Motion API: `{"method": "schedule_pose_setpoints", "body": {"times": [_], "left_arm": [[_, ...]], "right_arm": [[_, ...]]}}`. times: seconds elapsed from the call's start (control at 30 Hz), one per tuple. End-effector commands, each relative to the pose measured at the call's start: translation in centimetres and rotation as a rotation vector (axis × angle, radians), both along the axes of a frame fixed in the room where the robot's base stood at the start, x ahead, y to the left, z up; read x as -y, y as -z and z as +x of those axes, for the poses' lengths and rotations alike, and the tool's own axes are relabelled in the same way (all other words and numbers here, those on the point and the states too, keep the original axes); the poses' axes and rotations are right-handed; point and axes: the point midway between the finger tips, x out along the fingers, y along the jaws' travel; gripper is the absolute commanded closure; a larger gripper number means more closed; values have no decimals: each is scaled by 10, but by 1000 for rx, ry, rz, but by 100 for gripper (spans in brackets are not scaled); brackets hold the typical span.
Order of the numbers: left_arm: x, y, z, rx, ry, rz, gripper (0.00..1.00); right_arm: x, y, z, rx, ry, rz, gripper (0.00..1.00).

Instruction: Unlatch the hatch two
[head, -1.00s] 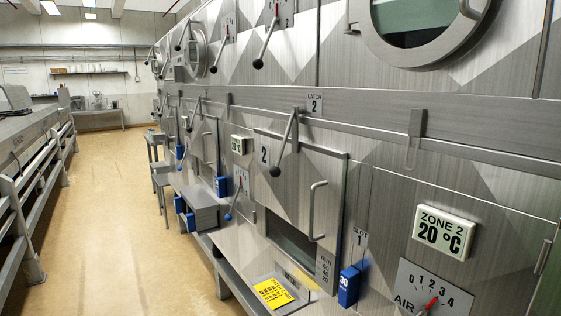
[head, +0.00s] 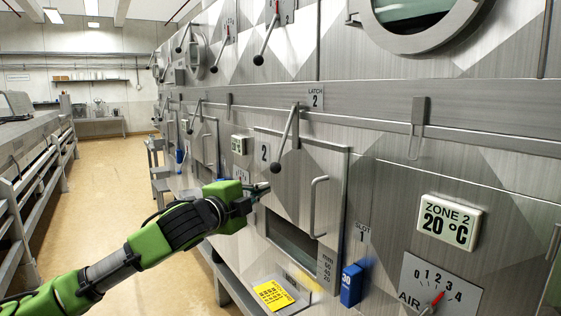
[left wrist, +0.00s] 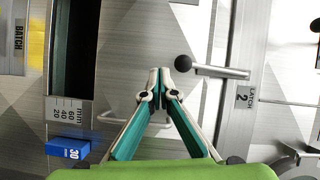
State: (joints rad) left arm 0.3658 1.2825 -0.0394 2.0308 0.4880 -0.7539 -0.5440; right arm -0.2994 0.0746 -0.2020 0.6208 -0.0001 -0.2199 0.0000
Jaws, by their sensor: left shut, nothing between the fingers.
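Hatch two (head: 325,170) is a grey metal panel marked 2, with a bar handle (head: 315,208) on its right side. A dark gap or window (head: 290,238) shows at its lower part. The latch 2 lever (head: 287,138) hangs across the hatch's top edge, tilted down and left, ending in a black ball. In the left wrist view the lever (left wrist: 222,72) and its ball lie just right of my fingertips. My left gripper (head: 262,189) is shut and empty, below and left of the ball, apparently apart from it. My right gripper is out of view.
A LATCH 2 label (head: 315,99) is beside the lever's pivot. A blue block (head: 351,285) sits under the SLOT 1 label. A yellow card (head: 272,294) lies on the ledge below. Similar levers line the wall further back. The aisle floor (head: 130,190) at left is clear.

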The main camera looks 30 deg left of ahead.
Motion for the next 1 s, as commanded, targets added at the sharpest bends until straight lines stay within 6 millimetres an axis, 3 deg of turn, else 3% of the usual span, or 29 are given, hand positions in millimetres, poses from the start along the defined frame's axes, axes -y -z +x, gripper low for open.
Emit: {"method": "schedule_pose_setpoints", "body": {"times": [0.03,0.1,0.2,0.67,0.87,1.0], "left_arm": [[19,-26,-14,26,26,74,100],[38,-49,-29,45,50,146,100],[54,-65,-43,59,68,212,100],[60,-72,-47,65,75,233,100],[58,-76,-34,66,74,226,100],[58,-78,-15,67,75,225,100]], "right_arm": [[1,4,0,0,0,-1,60],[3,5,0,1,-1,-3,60],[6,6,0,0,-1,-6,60],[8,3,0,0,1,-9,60],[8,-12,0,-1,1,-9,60],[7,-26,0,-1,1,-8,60]]}}
